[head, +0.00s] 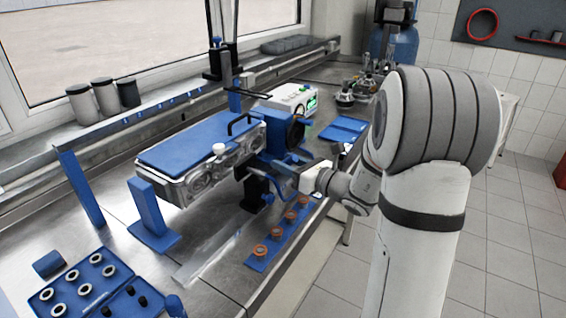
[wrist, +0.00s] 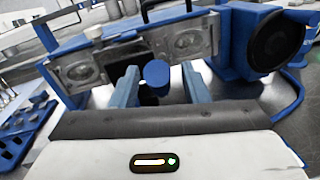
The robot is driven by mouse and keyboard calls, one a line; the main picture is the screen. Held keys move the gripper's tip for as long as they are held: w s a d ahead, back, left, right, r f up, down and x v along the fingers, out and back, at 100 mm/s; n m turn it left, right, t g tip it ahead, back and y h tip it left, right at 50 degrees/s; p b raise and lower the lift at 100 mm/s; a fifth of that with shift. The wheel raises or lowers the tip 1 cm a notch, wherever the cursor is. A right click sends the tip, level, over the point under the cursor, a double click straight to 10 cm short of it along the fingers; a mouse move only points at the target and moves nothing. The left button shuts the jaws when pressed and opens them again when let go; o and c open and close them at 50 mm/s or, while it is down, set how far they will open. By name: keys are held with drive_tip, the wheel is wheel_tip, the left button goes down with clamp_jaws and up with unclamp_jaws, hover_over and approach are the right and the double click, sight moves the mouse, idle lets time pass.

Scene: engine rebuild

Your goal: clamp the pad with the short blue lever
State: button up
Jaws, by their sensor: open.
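The engine block (head: 215,168) is a grey metal casting with a blue top, held on blue supports above the steel bench. A short blue lever with a round end (wrist: 156,73) shows below the block's side face in the wrist view. A small blue knob (head: 268,199) under the block in the head view looks like the same part. A black piece (head: 254,188) beside it may be the pad; I cannot tell. My gripper (wrist: 160,86) is open, its blue fingers on either side of the round end. Contact cannot be made out.
A blue strip with several orange-ringed parts (head: 276,237) lies along the bench's front edge below my gripper. A blue tray of rings (head: 75,288) is at front left. A black round part (wrist: 279,42) on a blue mount stands close on the right in the wrist view.

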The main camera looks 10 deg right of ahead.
drive_tip(key=shift+w, duration=0.1)
drive_tip(key=shift+c, duration=0.4)
clamp_jaws()
